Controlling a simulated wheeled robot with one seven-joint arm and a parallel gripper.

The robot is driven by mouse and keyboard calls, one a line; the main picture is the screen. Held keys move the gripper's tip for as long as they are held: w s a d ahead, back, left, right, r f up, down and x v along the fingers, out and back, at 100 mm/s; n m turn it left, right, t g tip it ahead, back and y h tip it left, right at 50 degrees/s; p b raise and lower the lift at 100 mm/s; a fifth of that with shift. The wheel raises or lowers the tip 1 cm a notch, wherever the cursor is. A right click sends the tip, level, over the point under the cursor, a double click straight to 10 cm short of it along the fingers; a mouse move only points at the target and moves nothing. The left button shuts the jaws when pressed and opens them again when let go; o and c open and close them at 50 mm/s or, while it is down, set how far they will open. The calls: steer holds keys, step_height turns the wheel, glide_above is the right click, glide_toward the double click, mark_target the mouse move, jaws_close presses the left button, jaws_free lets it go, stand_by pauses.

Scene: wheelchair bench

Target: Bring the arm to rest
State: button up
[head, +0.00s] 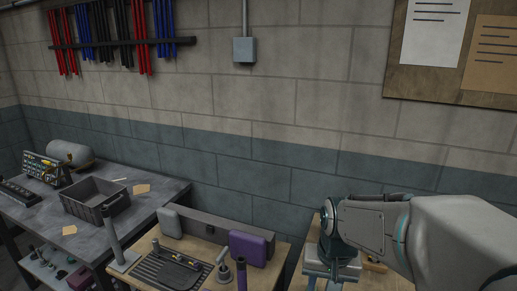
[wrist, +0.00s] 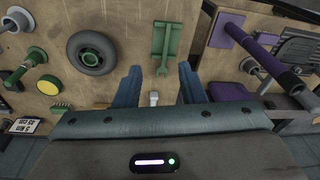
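My arm (head: 450,235) reaches in from the right edge of the head view and bends down over a wooden bench top. In the wrist view my gripper (wrist: 159,78) has its two blue-grey fingers spread apart, with nothing held between them. A green holder with a wrench-shaped piece (wrist: 164,48) lies just beyond the fingertips. A small pale metal piece (wrist: 154,98) shows between the fingers, below them on the board. In the head view the fingertips are mostly hidden at the lower edge.
In the head view, a bench holds a purple pad (head: 248,248) and a black tray (head: 170,268). A grey crate (head: 95,198) stands on the left table.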

steer(key=s+r+n+t, duration=0.1)
steer(key=s+r+n, duration=0.1)
steer(key=s, duration=0.8)
steer(key=shift+d+r+t, duration=0.3)
steer(key=shift+r, duration=0.15)
